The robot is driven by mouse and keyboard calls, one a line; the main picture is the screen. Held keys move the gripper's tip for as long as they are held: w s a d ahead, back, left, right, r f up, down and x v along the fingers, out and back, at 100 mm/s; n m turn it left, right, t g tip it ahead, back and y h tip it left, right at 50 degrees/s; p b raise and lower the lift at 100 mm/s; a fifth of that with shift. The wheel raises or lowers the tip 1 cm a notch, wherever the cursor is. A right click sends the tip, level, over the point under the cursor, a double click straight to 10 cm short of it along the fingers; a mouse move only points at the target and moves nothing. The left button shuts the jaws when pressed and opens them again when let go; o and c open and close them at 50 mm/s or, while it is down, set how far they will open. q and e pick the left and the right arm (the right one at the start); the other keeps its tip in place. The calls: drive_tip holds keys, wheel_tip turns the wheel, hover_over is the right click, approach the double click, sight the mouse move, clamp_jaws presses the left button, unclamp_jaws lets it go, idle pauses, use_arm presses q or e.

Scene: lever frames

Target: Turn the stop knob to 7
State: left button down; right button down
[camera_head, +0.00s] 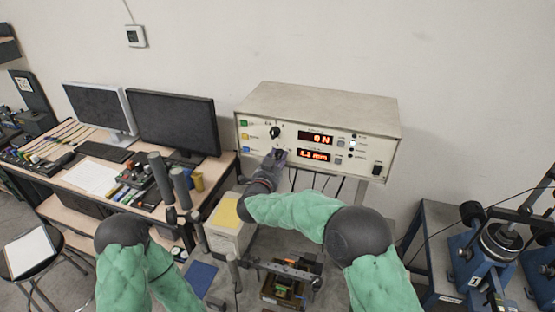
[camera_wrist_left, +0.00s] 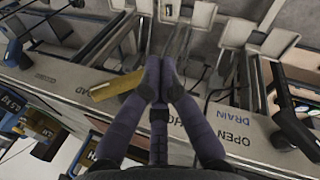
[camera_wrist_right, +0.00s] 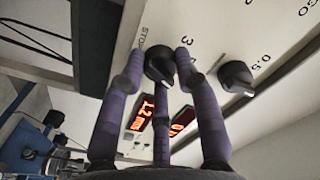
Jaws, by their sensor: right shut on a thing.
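The stop knob (camera_wrist_right: 160,66) is a small black knob on the pale front panel, beside the printed word STOP and a 3 in the right wrist view. My right gripper (camera_wrist_right: 158,68) has its purple-grey fingers closed around the knob. In the head view, my right gripper (camera_head: 277,158) is against the lower left of the instrument panel and hides most of this knob. I cannot read which mark the knob points to. My left gripper (camera_wrist_left: 160,68) has its fingers together with nothing visible between them, over another machine's labelled panel.
A second black knob (camera_wrist_right: 236,77) is close beside the stop knob. The instrument box (camera_head: 320,107) has red displays (camera_head: 316,138) and a black switch (camera_head: 377,169). Monitors (camera_head: 173,121) stand at left. A yellow-topped box (camera_head: 229,217) is below my right forearm.

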drive_tip(key=c, duration=0.9)
unclamp_jaws()
drive_tip(key=shift+w+d+r, duration=0.1)
drive_tip(key=shift+d+r, duration=0.05)
drive_tip(key=shift+r, duration=0.5)
drive_tip(key=shift+f, duration=0.35)
drive_tip(key=v, duration=1.2)
